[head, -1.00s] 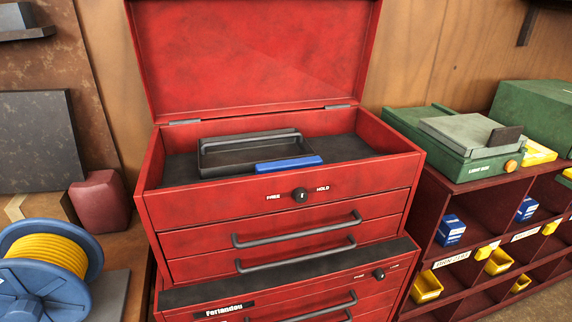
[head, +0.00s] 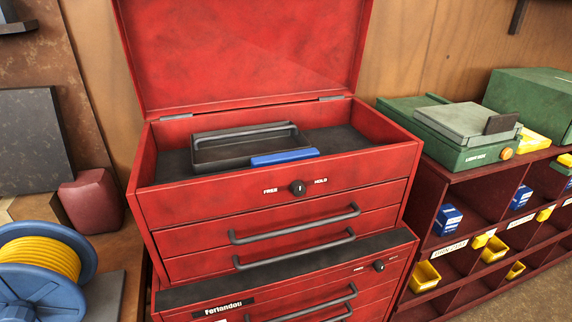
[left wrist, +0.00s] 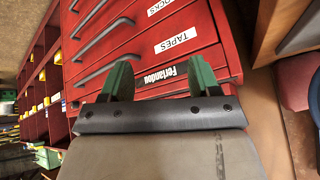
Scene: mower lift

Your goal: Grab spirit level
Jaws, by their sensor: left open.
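A blue bar (head: 285,157), which looks like the spirit level, lies along the front edge of a black tray (head: 215,155) in the open top of the red tool chest (head: 220,207). Its underside is hidden. Neither gripper shows in the head view. In the left wrist view my left gripper (left wrist: 162,82) has its two green fingers wide apart with nothing between them. It faces the chest's drawer fronts, with the blue bar out of that view. My right gripper is not in view.
The chest's raised lid (head: 240,50) stands behind the tray. Its front rim and drawer handles (head: 295,224) stick up or out. A blue cable reel (head: 40,265) stands at left, and a bin shelf (head: 470,190) with a green case (head: 465,140) at right.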

